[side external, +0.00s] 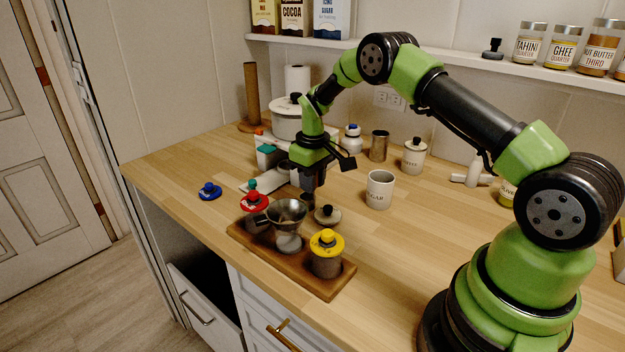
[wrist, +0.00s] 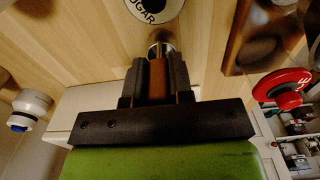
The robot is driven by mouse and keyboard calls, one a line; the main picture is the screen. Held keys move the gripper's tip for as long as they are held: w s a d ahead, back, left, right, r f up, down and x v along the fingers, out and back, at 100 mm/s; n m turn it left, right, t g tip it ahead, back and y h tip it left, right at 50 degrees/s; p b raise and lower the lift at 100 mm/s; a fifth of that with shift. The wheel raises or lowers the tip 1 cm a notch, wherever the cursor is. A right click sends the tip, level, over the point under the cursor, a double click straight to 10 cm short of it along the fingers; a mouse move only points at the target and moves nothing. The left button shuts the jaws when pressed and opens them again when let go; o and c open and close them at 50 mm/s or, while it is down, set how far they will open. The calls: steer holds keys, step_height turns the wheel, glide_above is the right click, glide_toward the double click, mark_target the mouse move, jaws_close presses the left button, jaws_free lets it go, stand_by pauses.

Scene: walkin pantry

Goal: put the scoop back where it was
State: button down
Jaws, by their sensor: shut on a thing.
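My gripper (side external: 312,180) is low over the counter, behind the wooden tray, pointing down. In the wrist view my gripper (wrist: 158,80) is shut on the brown handle of the scoop (wrist: 157,78). A shiny metal part of the scoop shows just beyond the fingertips; the rest is hidden. In the side view the scoop is mostly hidden by the gripper. The white sugar canister (side external: 380,190) stands open to the right of the gripper. A pale lid with a dark knob (side external: 328,215) lies near the tray.
A blue-knobbed lid (side external: 209,191) lies left. A pot, a bottle and canisters stand behind. Counter right of the tray is clear.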

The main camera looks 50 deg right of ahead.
steer(key=shift+f, duration=0.1)
steer(key=c, duration=1)
jaws_free()
step_height(320, 180, up, 12)
steer(key=shift+f, duration=0.1)
steer(key=s+a+r+m+t, duration=0.1)
steer(key=s+a+r+t, duration=0.1)
steer(key=s+a+r, duration=0.35)
steer(key=s+a+r+m+t, duration=0.1)
steer(key=s+a+r, duration=0.2)
steer(key=r, duration=0.5)
steer(key=s+a+t, duration=0.1)
steer(key=s+a, duration=0.1)
steer(key=s, duration=0.3)
steer(key=s+a+m+t+y, duration=0.1)
steer(key=s+a, duration=0.1)
steer(key=s, duration=0.4)
steer(key=s+a+m+t+y, duration=0.1)
steer(key=s+t, duration=0.1)
steer(key=s, duration=0.4)
steer(key=shift+s+a+r, duration=0.15)
steer(key=shift+a, duration=0.25)
